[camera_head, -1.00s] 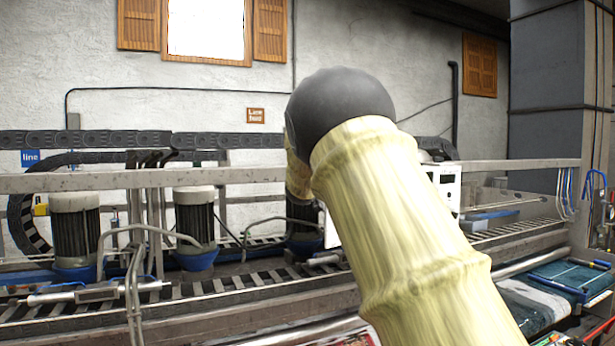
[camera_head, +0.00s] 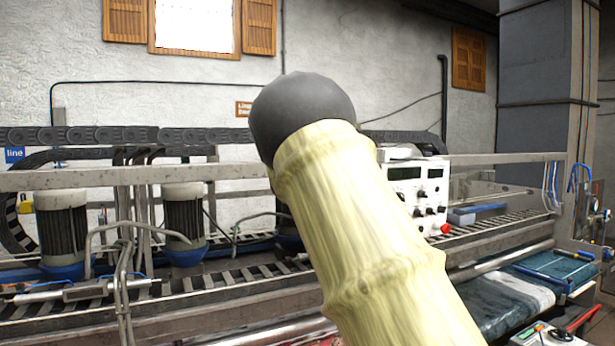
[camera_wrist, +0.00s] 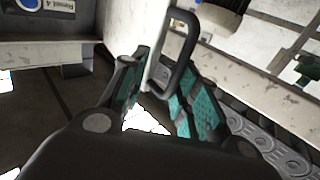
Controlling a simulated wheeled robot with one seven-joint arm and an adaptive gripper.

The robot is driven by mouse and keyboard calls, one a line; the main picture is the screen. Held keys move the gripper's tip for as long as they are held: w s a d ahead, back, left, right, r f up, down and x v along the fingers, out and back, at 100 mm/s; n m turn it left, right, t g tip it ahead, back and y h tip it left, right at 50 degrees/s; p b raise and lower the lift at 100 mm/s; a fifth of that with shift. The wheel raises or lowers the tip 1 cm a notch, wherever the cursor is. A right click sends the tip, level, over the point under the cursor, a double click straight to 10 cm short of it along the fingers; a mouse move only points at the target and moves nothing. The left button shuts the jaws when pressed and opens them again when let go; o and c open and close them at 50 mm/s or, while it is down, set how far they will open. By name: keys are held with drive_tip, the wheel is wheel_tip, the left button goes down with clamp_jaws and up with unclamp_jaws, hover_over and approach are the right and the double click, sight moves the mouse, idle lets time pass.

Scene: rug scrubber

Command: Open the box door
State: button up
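In the wrist view a white box door or panel (camera_wrist: 153,62) stands near the middle, seen nearly edge-on, with a dark loop handle (camera_wrist: 188,45) on it. My gripper (camera_wrist: 160,100) has its two teal-padded fingers apart, one on each side of the panel edge and the handle's lower end. Whether a pad touches the handle cannot be told. In the head view my gripper is hidden behind my pale arm. A white unit with knobs and a red button (camera_head: 416,193) shows right of my arm; whether it belongs to the same box is unclear.
A grey rail (camera_head: 60,180) runs in front of a conveyor with motors (camera_head: 62,228). A perforated metal strip (camera_wrist: 265,145) lies at the lower right of the wrist view. A blue-framed tray (camera_head: 560,266) is at the right of the head view.

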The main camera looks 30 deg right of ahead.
drive_tip(key=shift+a+f, duration=0.1)
drive_tip(key=v, duration=1.2)
idle(0.4)
